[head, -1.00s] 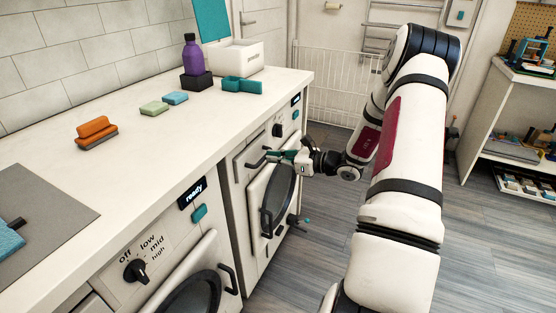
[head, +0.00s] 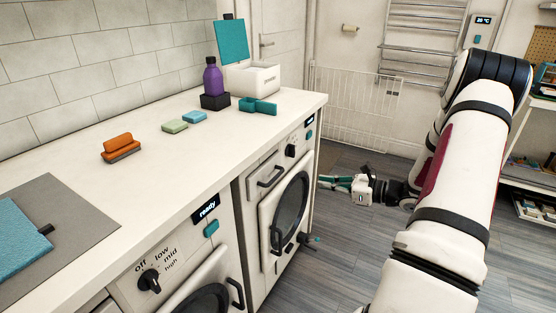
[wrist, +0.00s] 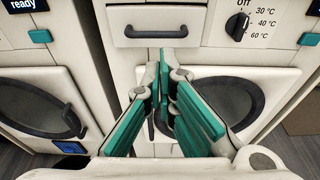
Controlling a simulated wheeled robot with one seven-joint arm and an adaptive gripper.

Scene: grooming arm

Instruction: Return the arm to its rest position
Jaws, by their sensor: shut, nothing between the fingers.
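My gripper (head: 324,182) has teal finger pads and is in front of the right-hand machine (head: 262,262), apart from it, out over the floor. It is shut and empty. In the wrist view my gripper (wrist: 165,68) points at the fronts of the machines, with the drawer handle (wrist: 150,31) just beyond the fingertips. My white arm reaches in from the right side of the head view, bent at the elbow. The round door (head: 290,208) of the right-hand machine looks closed.
The white counter (head: 160,185) holds an orange brush (head: 120,147), a purple bottle (head: 213,77), a teal holder (head: 258,107) and a white box (head: 252,79). A white wire gate (head: 350,105) and a towel rail (head: 425,40) stand behind.

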